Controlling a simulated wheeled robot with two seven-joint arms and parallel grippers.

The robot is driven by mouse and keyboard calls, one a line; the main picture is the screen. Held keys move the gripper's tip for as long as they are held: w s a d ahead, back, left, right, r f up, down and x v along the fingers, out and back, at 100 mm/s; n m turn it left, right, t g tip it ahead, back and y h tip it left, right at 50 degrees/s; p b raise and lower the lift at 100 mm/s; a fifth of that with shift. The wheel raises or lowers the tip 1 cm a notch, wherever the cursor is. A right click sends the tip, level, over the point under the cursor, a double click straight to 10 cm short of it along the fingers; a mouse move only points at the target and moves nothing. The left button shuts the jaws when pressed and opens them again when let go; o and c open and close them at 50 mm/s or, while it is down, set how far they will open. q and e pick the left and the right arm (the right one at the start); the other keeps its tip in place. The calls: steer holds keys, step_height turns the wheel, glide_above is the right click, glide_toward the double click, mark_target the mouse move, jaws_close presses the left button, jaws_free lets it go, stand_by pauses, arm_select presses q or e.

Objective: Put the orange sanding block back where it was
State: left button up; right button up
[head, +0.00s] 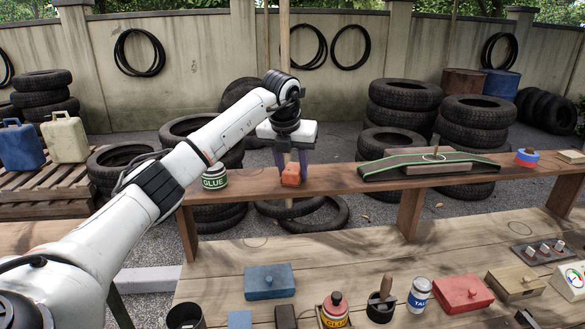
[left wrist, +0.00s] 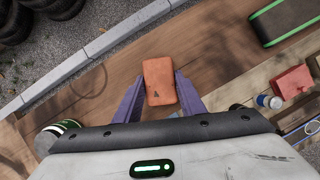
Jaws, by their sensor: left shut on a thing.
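The orange sanding block (head: 291,175) is at the raised wooden shelf (head: 340,180), left of its middle. My left gripper (head: 291,165) points down from above, with its purple fingers on either side of the block. In the left wrist view the block (left wrist: 160,82) sits between the fingertips of the left gripper (left wrist: 160,95), which is shut on it. The block is at or just above the shelf top; I cannot tell whether it touches the wood. My right gripper is in neither view.
A green-labelled glue tin (head: 215,177) stands on the shelf to the left. A green-edged ramp (head: 430,163) lies to the right, with bare shelf between. The lower bench (head: 350,258) holds a blue box (head: 270,282), a red box (head: 463,294) and a faint ring outline (head: 240,243).

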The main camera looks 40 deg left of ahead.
arm_select(q)
steer(key=o, duration=1)
steer(key=b+v, duration=0.1)
steer(key=v, duration=1.1)
steer(key=shift+r, duration=0.1)
